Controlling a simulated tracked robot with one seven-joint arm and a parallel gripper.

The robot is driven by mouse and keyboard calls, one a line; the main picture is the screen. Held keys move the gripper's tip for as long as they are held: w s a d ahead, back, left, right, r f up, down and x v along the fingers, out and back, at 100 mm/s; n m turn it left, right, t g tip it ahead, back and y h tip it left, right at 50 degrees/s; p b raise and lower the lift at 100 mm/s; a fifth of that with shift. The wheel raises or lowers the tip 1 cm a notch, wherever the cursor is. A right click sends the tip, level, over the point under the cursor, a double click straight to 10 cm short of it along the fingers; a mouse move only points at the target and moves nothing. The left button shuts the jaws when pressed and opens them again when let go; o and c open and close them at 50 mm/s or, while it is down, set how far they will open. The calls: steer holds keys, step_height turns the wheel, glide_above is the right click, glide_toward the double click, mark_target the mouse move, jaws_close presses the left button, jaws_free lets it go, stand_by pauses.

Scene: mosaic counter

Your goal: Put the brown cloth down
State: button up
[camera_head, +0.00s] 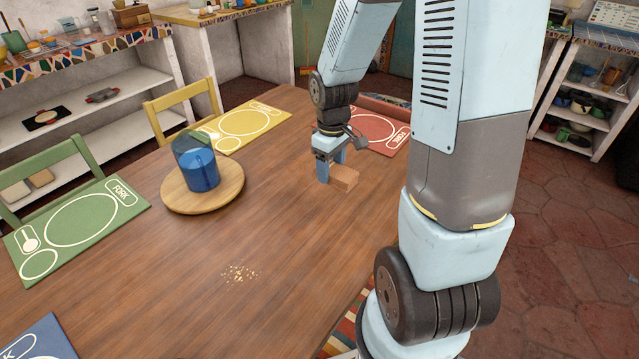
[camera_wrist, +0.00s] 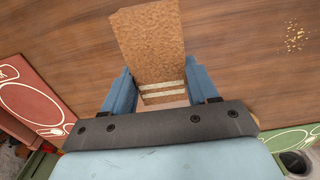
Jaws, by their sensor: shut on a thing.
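The brown cloth (camera_head: 345,178) looks like a small folded block with light stripes across one end. My gripper (camera_head: 331,168) points down at the far right part of the wooden table and is shut on the cloth. In the wrist view the cloth (camera_wrist: 150,40) sits between the two blue fingers of my gripper (camera_wrist: 158,72), with its striped end nearest the palm. The cloth is at or very close to the tabletop; I cannot tell whether it touches.
Yellow crumbs (camera_head: 238,273) lie on the table (camera_head: 285,215). A round wooden board (camera_head: 225,200) holds a blue cup (camera_head: 202,171). Red (camera_head: 378,131), yellow (camera_head: 225,132) and green (camera_head: 80,225) placemats line the edges. The middle of the table is clear around the crumbs.

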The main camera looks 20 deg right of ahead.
steer(key=shift+f, duration=0.1)
steer(key=w+f, duration=0.3)
steer(key=w, duration=0.1)
steer(key=w+f, duration=0.3)
steer(key=w, duration=0.1)
steer(key=w+f, duration=0.3)
steer(key=w, duration=0.1)
steer(key=shift+w+d, duration=0.35)
steer(key=shift+d, duration=0.05)
steer(key=shift+w+f, duration=0.35)
steer(key=shift+f, duration=1.6)
steer(key=o, duration=1.1)
